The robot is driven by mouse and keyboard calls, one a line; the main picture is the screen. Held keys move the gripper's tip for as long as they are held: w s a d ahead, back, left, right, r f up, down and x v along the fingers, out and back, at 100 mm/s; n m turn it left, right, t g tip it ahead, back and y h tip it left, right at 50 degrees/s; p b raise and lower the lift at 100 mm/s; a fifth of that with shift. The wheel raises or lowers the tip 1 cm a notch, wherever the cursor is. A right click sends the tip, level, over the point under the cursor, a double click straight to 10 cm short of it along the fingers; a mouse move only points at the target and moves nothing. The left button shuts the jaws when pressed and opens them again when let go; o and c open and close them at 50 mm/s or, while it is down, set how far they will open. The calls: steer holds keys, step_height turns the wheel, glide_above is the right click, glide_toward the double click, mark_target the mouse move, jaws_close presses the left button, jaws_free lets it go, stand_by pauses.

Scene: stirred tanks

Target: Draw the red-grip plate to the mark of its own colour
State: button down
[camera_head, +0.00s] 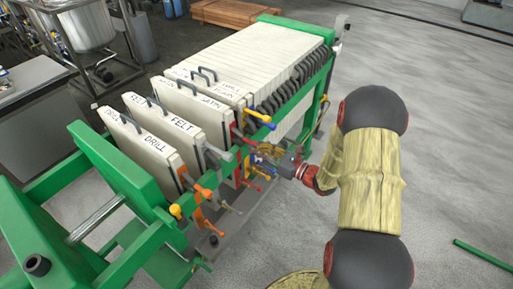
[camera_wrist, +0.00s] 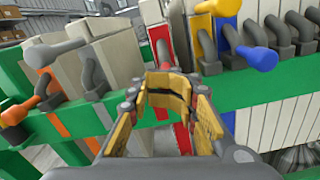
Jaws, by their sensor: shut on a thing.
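My gripper (camera_head: 264,155) is at the near side rail of the plate press. In the wrist view its yellow-padded fingers (camera_wrist: 168,85) are closed around a handle. The fingers hide the grip itself. Directly behind them is a pale plate with a red edge stripe (camera_wrist: 182,52), so this appears to be the red-grip plate. The red stripe also shows in the head view (camera_head: 236,138). A red mark (camera_wrist: 184,138) is on the green rail just beyond the fingers. I cannot tell whether the plate lines up with it.
Plates with an orange grip (camera_head: 205,193) and a grey grip (camera_head: 222,154) stand to the left. A yellow grip (camera_wrist: 262,58) is close on the right. The green rail (camera_wrist: 265,93) carries orange, blue and other marks. A packed plate stack (camera_head: 255,50) fills the far end.

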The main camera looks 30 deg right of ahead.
steer(key=shift+r, duration=0.15)
stand_by(0.3)
steer(key=shift+a, duration=0.1)
steer(key=shift+s+a+r+p, duration=0.1)
steer(key=shift+s+a+p, duration=0.4)
steer(key=shift+a, duration=0.3)
steer(key=c, duration=2.1)
jaws_free()
steer(key=shift+w, duration=0.15)
steer(key=shift+c, duration=0.2)
steer(key=shift+o, duration=1.2)
steer(key=shift+w+a, duration=0.2)
steer(key=shift+o, duration=1.4)
steer(key=shift+s, duration=0.1)
steer(key=shift+s+d+f, duration=0.15)
steer(key=shift+f, duration=0.1)
